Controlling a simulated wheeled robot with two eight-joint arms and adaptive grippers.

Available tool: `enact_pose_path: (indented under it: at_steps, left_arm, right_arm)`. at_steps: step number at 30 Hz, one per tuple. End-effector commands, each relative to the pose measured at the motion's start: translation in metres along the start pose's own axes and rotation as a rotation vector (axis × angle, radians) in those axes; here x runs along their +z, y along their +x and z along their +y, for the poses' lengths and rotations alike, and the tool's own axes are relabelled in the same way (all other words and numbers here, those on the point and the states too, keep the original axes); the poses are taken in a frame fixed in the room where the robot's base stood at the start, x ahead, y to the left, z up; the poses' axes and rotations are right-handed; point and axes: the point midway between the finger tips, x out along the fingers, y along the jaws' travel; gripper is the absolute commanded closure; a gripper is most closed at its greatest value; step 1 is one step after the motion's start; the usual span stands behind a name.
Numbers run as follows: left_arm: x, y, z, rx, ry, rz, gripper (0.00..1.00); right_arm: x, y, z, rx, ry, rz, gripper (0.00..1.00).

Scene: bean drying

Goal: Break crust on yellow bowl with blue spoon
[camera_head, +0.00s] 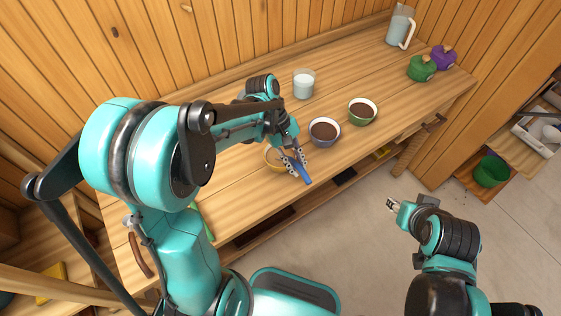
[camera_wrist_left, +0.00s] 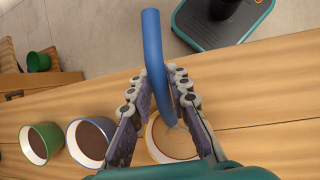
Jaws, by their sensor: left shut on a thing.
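The yellow bowl (camera_head: 270,155) stands on the wooden counter, partly hidden behind my left gripper. It also shows in the left wrist view (camera_wrist_left: 152,148), below and between the fingers. My left gripper (camera_head: 294,164) is shut on the blue spoon (camera_head: 304,176), just over the bowl's near side. In the left wrist view the spoon's curved handle (camera_wrist_left: 153,45) runs between the fingers, and its lower end reaches down to the bowl's opening. Whether it touches the contents is unclear. My right gripper (camera_head: 391,204) is out over the floor, away from the counter; its finger opening is too small to judge.
A purple-blue bowl (camera_head: 311,134) and a green bowl (camera_head: 351,115), both with dark contents, stand to the right along the counter. A glass of white liquid (camera_head: 303,84) stands behind. A pitcher (camera_head: 400,27), green pot (camera_head: 421,69) and purple pot (camera_head: 444,58) are at the far end.

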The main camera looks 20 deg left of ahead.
Motion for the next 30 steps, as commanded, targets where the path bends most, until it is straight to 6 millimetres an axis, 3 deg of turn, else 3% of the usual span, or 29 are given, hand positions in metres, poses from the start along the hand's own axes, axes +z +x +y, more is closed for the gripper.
enact_pose_path:
  at_steps: [5,20,30]
  left_arm:
    - [0.002,-0.004,0.001,0.000,0.000,0.000,1.00]
    - [0.024,-0.048,0.008,0.000,0.000,0.000,1.00]
    - [0.024,-0.048,0.008,0.000,0.000,0.000,1.00]
  right_arm:
    - [-0.002,-0.003,0.000,0.000,0.000,0.000,0.60]
    - [-0.024,-0.034,0.000,0.000,0.000,0.000,0.60]
    - [-0.024,-0.033,0.000,0.000,0.000,0.000,0.60]
